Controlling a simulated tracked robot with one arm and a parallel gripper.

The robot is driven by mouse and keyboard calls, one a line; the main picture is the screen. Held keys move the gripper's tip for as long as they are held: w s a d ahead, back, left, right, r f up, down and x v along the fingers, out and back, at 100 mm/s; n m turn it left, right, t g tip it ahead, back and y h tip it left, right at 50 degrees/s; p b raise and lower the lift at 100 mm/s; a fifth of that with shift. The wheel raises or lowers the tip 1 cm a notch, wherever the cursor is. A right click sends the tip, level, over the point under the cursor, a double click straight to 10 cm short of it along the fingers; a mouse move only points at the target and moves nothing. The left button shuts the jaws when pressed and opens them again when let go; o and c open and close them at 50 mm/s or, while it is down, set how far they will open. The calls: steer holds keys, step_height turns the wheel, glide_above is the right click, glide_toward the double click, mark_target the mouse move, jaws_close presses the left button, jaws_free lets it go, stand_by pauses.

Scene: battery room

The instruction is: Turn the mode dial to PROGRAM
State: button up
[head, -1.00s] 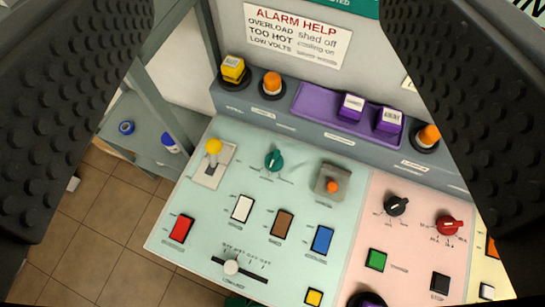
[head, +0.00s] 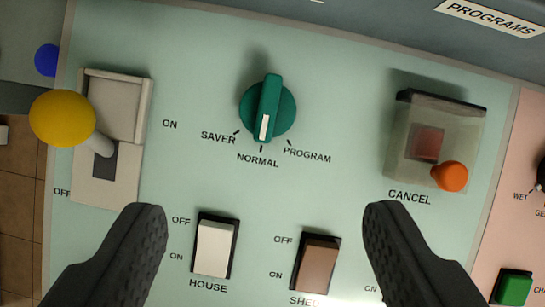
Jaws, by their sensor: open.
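The mode dial (head: 267,108) is a round green knob with a raised bar and a white pointer mark. It sits on the pale green panel (head: 330,80), and its pointer aims down at NORMAL. The labels SAVER (head: 218,137), NORMAL (head: 257,160) and PROGRAM (head: 307,154) lie below it from left to right. My gripper (head: 265,213) is open and empty, with one finger at the lower left and one at the lower right. The dial appears above and between the fingertips, and neither finger touches it.
A yellow-knobbed lever (head: 64,118) stands left of the dial. A clear cover with an orange knob (head: 450,176) over the CANCEL button stands to the right. The white HOUSE rocker (head: 213,248) and brown SHED rocker (head: 316,264) lie below. Bare panel surrounds the dial.

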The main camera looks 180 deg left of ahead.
mark_target(267, 115)
steer(key=x, duration=1.4)
steer(key=shift+s+f, duration=0.15)
steer(key=shift+s, duration=0.05)
